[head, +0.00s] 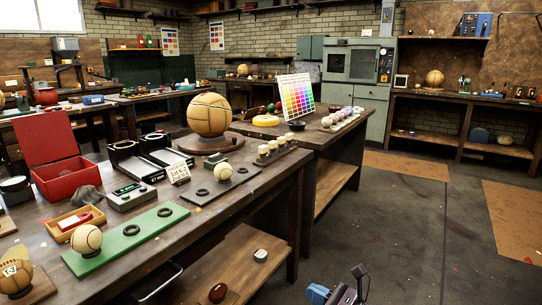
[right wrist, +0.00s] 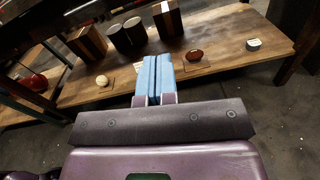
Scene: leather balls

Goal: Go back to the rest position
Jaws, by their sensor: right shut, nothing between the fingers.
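My right gripper (head: 318,293) shows at the bottom edge of the head view, low over the floor and to the right of the workbench. In the right wrist view its two blue fingers (right wrist: 156,78) lie side by side, shut with nothing between them. They point toward the bench's lower shelf (right wrist: 225,50), which holds a red-brown ball (right wrist: 194,55), a pale ball (right wrist: 101,81) and a small round-topped item (right wrist: 253,44). My left gripper is not in view.
The workbench (head: 130,255) fills the left side, with a large tan ball (head: 208,114), a ball on a green board (head: 87,239) and a red open box (head: 66,178). The grey floor (head: 410,240) to the right is mostly clear, with brown mats (head: 515,215).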

